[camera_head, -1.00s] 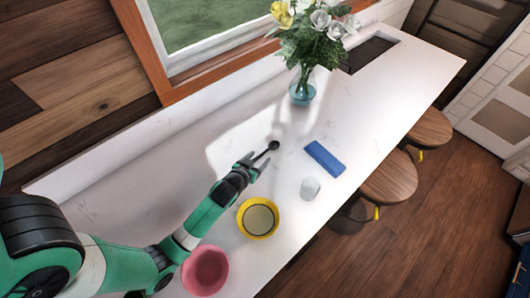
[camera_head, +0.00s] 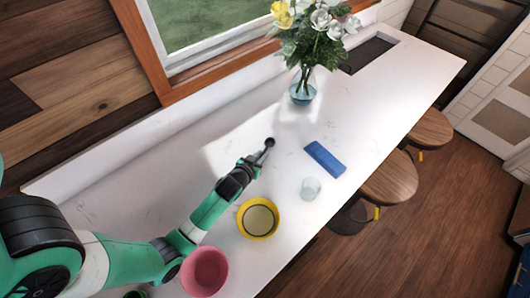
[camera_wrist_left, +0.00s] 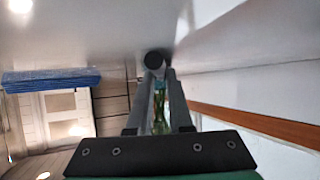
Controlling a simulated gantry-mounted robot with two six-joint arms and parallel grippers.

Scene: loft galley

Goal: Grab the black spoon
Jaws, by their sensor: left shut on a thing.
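The black spoon (camera_head: 270,142) is in the head view above the white counter, its round bowl pointing away from my arm. My left gripper (camera_head: 256,161) is shut on the spoon's handle. In the left wrist view the dark round end of the spoon (camera_wrist_left: 154,60) shows at the tips of the two grey fingers of my left gripper (camera_wrist_left: 154,73). Most of the handle is hidden by the fingers. I cannot tell how far the spoon is from the counter. My right gripper is not in view.
A yellow bowl (camera_head: 258,234) and a pink bowl (camera_head: 205,284) are nearer. A glass vase with flowers (camera_head: 303,92) stands beyond. The counter (camera_head: 225,128) left of the spoon is clear.

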